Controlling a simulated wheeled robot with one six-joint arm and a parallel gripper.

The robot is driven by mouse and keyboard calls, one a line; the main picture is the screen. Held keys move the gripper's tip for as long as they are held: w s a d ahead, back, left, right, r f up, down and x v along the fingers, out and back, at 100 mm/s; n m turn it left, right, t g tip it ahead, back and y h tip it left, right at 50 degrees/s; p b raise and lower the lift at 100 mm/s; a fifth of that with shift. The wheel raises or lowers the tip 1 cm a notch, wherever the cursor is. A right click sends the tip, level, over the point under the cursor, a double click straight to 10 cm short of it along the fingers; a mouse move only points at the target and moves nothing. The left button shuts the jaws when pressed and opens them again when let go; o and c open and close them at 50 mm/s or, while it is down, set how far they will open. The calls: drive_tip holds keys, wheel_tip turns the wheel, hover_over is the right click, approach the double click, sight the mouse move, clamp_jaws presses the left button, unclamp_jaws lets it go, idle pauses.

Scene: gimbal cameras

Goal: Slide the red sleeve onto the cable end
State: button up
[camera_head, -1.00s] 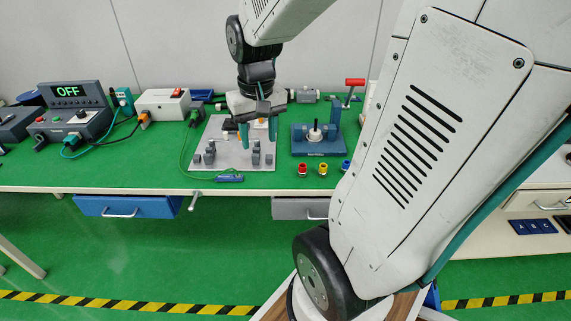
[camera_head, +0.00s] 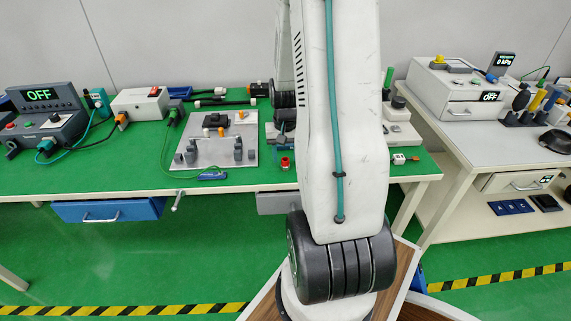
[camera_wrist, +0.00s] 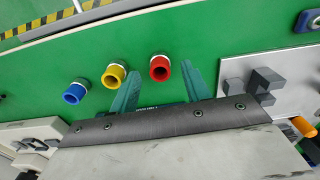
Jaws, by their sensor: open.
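The red sleeve (camera_wrist: 159,69) is a short red ring with a white collar, standing on the green bench top. It also shows in the head view (camera_head: 285,163), just left of my arm. In the wrist view, my gripper (camera_wrist: 161,68) is open, its two teal fingers apart on either side of the red sleeve. I cannot tell how far above the bench the fingertips are. In the head view my arm covers most of the gripper and the blue fixture. Dark cable pieces (camera_head: 225,101) lie at the back of the bench; I cannot tell which is the cable end.
A yellow sleeve (camera_wrist: 114,76) and a blue sleeve (camera_wrist: 76,92) stand left of the red one in the wrist view. A grey plate (camera_head: 216,157) with grey blocks lies left of my arm in the head view. The power unit (camera_head: 42,113) reads OFF.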

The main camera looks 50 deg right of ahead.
sight(285, 164)
drive_tip(key=shift+f, duration=1.5)
clamp_jaws()
drive_tip(key=shift+r, duration=0.1)
